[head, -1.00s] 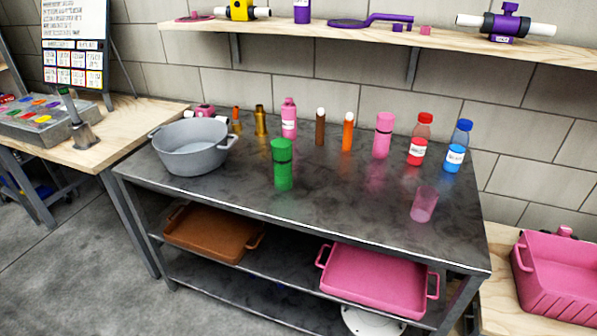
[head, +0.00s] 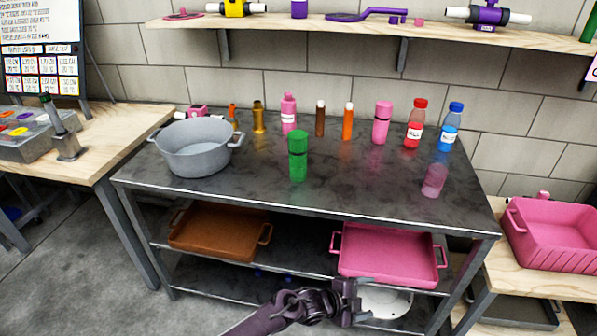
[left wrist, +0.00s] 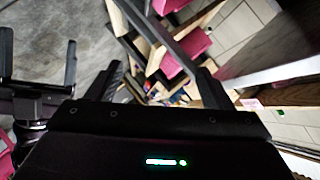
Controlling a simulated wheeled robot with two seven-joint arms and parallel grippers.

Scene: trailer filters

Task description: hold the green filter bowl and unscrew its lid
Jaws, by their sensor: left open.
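The green filter bowl (head: 298,168) stands upright on the dark metal table, with its green lid (head: 298,142) on top. My left gripper (head: 358,302) is low in front of the table, well below and to the right of the bowl, near the lower shelf. It is open and empty; its two fingers stand apart in the left wrist view (left wrist: 163,82). A dark two-fingered shape at the left of that view looks like my right gripper (left wrist: 42,70), with its fingers apart. It does not show in the head view. The bowl cannot be made out in the left wrist view.
A grey pot (head: 195,148) stands left of the bowl. Several bottles and cylinders line the table's back, including a red-capped bottle (head: 415,124). A pink cup (head: 434,180) is at the right. Brown (head: 215,250) and pink trays (head: 388,270) lie on the shelf below.

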